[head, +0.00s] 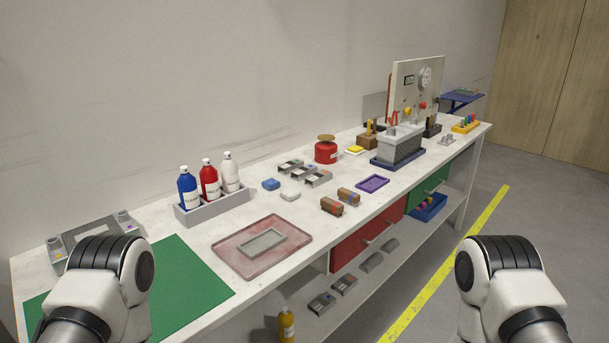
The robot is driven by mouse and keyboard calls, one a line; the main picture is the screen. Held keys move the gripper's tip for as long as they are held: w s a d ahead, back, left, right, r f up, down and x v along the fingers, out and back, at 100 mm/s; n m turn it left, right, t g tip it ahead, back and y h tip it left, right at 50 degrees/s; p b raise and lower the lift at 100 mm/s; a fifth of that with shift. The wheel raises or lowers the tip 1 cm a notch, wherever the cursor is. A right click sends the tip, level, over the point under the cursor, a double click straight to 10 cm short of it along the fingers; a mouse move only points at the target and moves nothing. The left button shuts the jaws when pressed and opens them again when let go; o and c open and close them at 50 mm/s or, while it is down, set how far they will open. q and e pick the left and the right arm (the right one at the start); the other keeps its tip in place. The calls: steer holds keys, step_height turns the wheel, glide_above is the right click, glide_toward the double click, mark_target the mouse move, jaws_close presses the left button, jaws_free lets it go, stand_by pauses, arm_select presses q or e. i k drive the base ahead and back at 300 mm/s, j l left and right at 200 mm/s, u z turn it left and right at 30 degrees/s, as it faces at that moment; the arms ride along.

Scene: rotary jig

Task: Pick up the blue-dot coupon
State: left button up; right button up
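I cannot make out for certain which piece is the blue-dot coupon. Several small grey metal pieces (305,173) sit in a group at the middle of the white workbench; any dots on them are too small to read. A grey fixture (75,249) stands at the bench's left end, partly hidden by my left arm. Only links of my two arms show, at the lower left and lower right. Both grippers are out of view.
A green mat (190,285), a reddish tray (285,232) and a bottle rack (215,205) lie on the left half. Brown rolls (332,206), a purple tray (372,182) and a red canister (326,150) are farther right. A red drawer (365,240) is below.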

mark_target(310, 169)
steer(key=i+l, duration=0.45)
steer(key=i+l+u, duration=0.15)
steer(key=i+l, duration=0.65)
steer(key=l, duration=0.25)
